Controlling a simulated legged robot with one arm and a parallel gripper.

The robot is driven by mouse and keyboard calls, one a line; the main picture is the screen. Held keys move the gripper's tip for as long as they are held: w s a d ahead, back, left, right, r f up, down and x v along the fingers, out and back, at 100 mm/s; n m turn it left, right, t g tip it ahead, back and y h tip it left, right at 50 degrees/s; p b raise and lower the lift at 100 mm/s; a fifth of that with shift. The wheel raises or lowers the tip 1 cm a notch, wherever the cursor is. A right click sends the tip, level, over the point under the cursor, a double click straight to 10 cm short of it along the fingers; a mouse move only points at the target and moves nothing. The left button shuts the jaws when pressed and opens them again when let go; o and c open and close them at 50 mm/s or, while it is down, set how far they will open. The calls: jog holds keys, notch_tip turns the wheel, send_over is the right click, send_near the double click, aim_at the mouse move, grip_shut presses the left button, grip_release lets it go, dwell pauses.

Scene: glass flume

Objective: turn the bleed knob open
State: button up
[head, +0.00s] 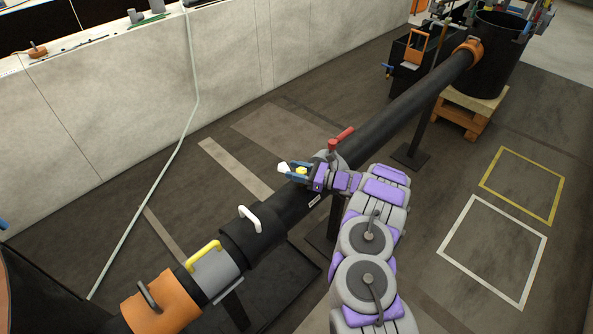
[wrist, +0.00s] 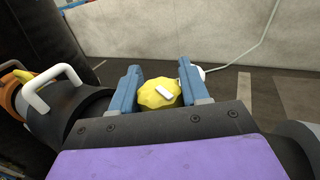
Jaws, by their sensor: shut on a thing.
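The bleed knob (wrist: 154,95) is yellow and lobed with a white bar mark on its face. It sits between the two blue fingers of my gripper (wrist: 158,92), which are shut on it from both sides in the wrist view. In the head view my gripper (head: 293,171) is at the black pipe (head: 400,108), and a bit of the yellow knob (head: 302,170) shows between the fingers. A white piece (head: 283,168) shows just beyond the fingertips. The knob's mount is hidden by the gripper.
A red lever (head: 342,138) stands on the pipe close behind my gripper. White (head: 251,218) and yellow (head: 203,255) handles rise from the pipe at the lower left. Floor to the right has white and yellow outlined squares.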

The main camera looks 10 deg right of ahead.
jog(key=shift+s+n+g+y, duration=0.15)
jog(key=shift+n+g+y, duration=0.3)
jog(key=shift+n+g, duration=0.55)
jog(key=shift+s+n+g+y, duration=0.1)
jog(key=shift+n+g+y, duration=0.5)
jog(key=shift+g, duration=0.7)
jog(key=shift+s+n+g, duration=0.1)
jog(key=shift+n+g, duration=0.6)
jog(key=shift+g, duration=0.3)
jog(key=shift+r, duration=0.1)
jog(key=o, duration=0.9)
jog(key=shift+o, duration=0.2)
jog(key=shift+d, duration=0.1)
